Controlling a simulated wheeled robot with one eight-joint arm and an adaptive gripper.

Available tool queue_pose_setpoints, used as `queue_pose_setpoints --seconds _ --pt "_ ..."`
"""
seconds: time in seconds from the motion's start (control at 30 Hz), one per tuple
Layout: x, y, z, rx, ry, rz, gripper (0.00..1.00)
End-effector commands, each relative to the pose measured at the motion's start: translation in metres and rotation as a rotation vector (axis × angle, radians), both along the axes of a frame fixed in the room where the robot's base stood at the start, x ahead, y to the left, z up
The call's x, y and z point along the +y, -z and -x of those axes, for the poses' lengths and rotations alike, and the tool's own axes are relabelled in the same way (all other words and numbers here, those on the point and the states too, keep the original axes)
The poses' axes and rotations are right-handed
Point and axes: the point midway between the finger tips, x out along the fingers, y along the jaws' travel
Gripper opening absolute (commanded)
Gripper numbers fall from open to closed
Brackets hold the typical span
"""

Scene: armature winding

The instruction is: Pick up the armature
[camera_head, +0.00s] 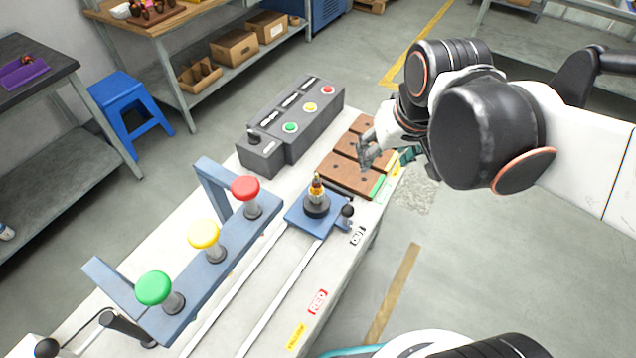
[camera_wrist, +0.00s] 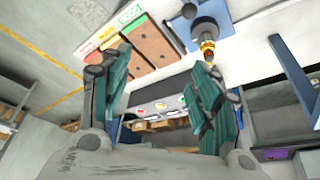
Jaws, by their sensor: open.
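The armature (camera_head: 317,188) stands upright on a round black holder (camera_head: 316,206) on a blue sliding plate (camera_head: 299,216) at the middle of the workbench. In the wrist view the armature (camera_wrist: 207,48) shows near the top, with its orange and gold part just beyond the tip of the right finger. My gripper (camera_head: 372,150) is over the brown blocks, up and to the right of the armature and apart from it. In the wrist view my gripper (camera_wrist: 160,80) has its two green-padded fingers spread wide with nothing between them.
Brown wooden blocks (camera_head: 349,172) lie under my gripper. A grey control box (camera_head: 296,122) stands behind. A blue rail with red (camera_head: 245,189), yellow (camera_head: 204,234) and green (camera_head: 153,288) knobs stands left of the armature. A small black knob (camera_head: 347,211) is on the plate's right side.

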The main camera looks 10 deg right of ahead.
Motion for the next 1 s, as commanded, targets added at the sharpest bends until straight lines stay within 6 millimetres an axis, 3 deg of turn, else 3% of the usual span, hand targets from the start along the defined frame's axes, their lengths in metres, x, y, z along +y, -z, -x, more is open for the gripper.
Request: queue_pose_setpoints --seconds 0.27,0.6,0.8,1.0 --pt "0.029 0.004 -0.04 0.167 -0.057 0.018 0.56" --pt "0.071 0.037 -0.075 0.343 -0.118 0.048 0.56" --pt "0.102 0.052 -0.075 0.379 -0.14 0.058 0.56" --pt "0.112 0.057 -0.066 0.38 -0.146 0.06 0.56"
